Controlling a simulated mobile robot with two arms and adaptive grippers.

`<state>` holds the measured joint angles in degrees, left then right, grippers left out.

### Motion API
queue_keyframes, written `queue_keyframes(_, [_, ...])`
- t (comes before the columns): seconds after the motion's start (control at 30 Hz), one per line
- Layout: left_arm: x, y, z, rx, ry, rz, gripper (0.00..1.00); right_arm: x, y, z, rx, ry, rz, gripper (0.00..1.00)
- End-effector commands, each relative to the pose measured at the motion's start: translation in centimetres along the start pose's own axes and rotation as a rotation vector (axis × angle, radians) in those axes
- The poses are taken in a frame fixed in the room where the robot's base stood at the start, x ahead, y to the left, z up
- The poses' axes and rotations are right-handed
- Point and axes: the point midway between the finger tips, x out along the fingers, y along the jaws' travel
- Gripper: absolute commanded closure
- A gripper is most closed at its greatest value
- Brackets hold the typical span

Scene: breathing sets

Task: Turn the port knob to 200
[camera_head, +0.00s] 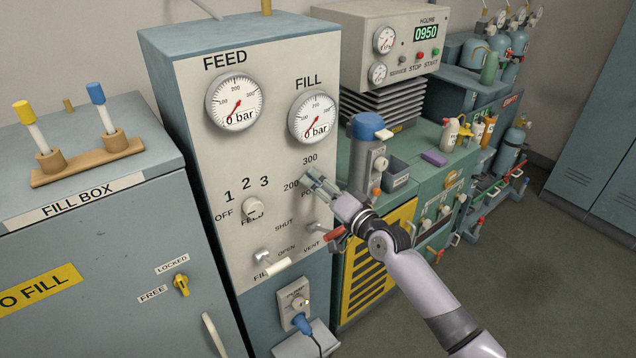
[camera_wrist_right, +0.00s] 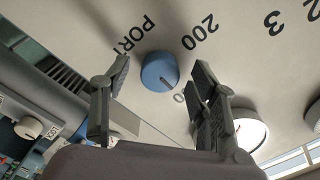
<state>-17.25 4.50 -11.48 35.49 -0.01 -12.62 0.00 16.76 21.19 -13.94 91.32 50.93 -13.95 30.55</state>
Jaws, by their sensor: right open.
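The port knob (camera_wrist_right: 160,72) is a round blue knob on the pale panel, seen in the right wrist view. It lies between the two fingers of my right gripper (camera_wrist_right: 161,88), with a gap on either side. A dark pointer line on the knob slants to the lower right of that view, toward a number partly hidden by a finger. The 200 mark (camera_wrist_right: 200,33) is clear of the fingers. In the head view my right gripper (camera_head: 314,180) is open at the panel beside the 200 and 300 marks and hides the knob. My left gripper is not in view.
The feed knob (camera_head: 252,209) is left of my gripper. The fill lever (camera_head: 262,257) and the vent lever (camera_head: 312,228) are below. The feed gauge (camera_head: 234,104) and fill gauge (camera_head: 313,117) are above. A green bench (camera_head: 440,175) stands to the right.

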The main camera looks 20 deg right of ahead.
Motion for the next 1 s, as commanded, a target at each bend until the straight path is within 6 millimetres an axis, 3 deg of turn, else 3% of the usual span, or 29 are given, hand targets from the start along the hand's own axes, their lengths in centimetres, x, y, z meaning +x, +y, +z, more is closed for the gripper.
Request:
queue_keyframes(0.4, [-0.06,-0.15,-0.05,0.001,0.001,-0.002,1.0,0.96,-0.02,0.01,0.0,0.0,0.0,0.46])
queue_keyframes(1.0, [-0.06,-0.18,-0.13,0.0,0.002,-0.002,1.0,0.93,0.02,0.0,0.0,0.0,0.001,0.85])
